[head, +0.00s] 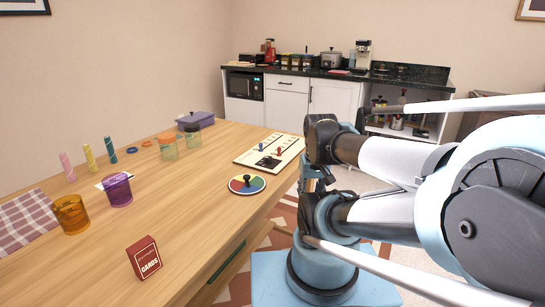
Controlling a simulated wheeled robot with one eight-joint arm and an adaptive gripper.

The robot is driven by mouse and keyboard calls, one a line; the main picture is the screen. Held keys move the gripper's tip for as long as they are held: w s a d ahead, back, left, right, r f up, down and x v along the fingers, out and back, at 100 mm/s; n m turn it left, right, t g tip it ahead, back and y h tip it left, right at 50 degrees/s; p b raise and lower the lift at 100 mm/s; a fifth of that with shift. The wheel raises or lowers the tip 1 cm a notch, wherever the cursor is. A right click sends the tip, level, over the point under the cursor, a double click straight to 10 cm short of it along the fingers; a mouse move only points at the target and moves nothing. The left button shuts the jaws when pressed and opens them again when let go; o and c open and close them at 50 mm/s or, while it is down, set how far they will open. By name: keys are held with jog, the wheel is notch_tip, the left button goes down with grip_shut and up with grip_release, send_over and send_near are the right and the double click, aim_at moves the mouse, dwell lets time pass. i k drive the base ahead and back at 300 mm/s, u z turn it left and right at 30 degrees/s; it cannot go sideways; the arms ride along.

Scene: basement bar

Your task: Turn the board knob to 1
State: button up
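A cream board (290,152) lies near the right edge of the wooden table in the head view. It carries a black knob (268,161) near its front edge, and red sliders (252,147) in slots behind it. The knob's markings and exact pointing direction are too small to read. My arm is folded to the right of the table. My gripper (311,183) seems to hang below the dark wrist, beside the table edge and apart from the board. Its fingers are not clear, so I cannot tell whether it is open.
A round coloured disc (236,187) with a black pointer lies in front of the board. Two jars (192,138), a purple container (197,120), cups (118,190) and a red card box (144,258) stand elsewhere on the table (195,220). Bare wood surrounds the disc.

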aim_at(268, 159)
jog(key=z, duration=0.4)
jog(key=k, duration=1.45)
jog(key=u, duration=0.45)
jog(key=i, duration=1)
